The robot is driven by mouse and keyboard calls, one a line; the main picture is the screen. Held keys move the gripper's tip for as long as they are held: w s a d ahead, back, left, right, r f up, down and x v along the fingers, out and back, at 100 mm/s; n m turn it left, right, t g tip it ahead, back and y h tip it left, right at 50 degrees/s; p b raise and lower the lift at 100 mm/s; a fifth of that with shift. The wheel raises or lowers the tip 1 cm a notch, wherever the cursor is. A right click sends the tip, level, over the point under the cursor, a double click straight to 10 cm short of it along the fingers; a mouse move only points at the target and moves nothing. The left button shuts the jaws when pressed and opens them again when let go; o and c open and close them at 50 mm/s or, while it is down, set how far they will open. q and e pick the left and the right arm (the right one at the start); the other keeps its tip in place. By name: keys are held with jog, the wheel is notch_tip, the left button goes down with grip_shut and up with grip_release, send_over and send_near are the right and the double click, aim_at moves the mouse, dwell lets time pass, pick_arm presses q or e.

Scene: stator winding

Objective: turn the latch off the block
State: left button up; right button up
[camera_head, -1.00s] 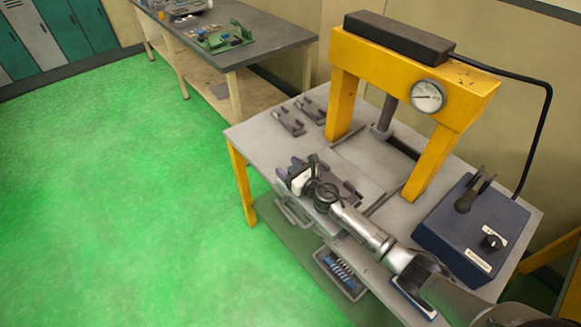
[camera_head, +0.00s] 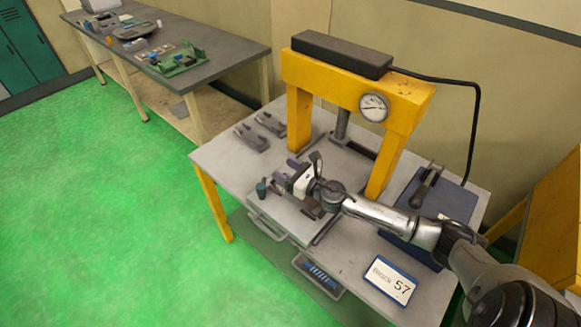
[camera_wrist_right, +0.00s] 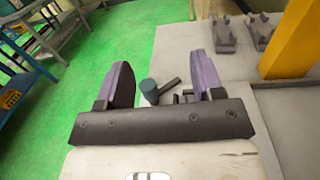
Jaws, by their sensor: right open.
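A teal knob-like cylinder (camera_head: 262,188), which may be the latch or part of it, stands near the front edge of the press table. It also shows in the right wrist view (camera_wrist_right: 149,89), with a dark bar (camera_wrist_right: 171,86) beside it. My right gripper (camera_head: 287,172) is open, its purple fingers apart and pointing towards the cylinder; nothing is between them in the head view. In the wrist view the cylinder appears beyond the gap between the fingertips (camera_wrist_right: 163,75). The block is mostly hidden by my gripper, so I cannot tell how the latch sits on it. My left gripper is not in view.
A yellow press (camera_head: 355,88) with a gauge stands behind my gripper. Grey brackets (camera_head: 251,137) lie on the table (camera_head: 222,153) at the left.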

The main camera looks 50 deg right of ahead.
jog(key=shift+s+d+r, duration=0.25)
jog(key=shift+s+r, duration=0.1)
jog(key=shift+s, duration=0.2)
jog(key=shift+c, duration=0.3)
